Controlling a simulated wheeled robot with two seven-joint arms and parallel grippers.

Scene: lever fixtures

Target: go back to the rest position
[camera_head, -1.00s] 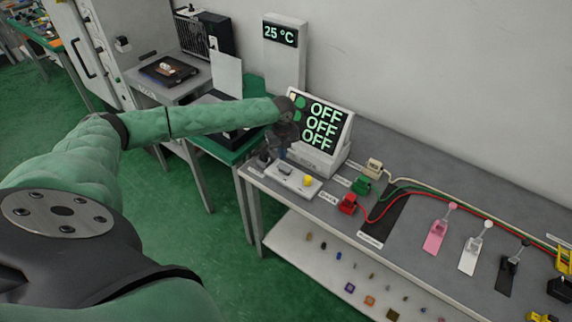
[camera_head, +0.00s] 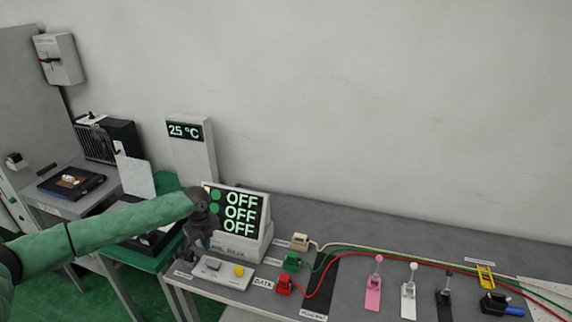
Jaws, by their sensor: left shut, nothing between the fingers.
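My left arm comes in from the left, and my left gripper (camera_head: 205,245) points down in front of the left end of the display box. The display box (camera_head: 250,243) shows three green OFF lines. My right gripper is not in view.
White, green (camera_head: 292,262) and red (camera_head: 284,285) plugs with cables stand right of the panel. Pink (camera_head: 373,294), white (camera_head: 408,298) and black (camera_head: 444,303) lever fixtures follow. A 25 °C display (camera_head: 186,131) stands behind. The air before the wall is clear.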

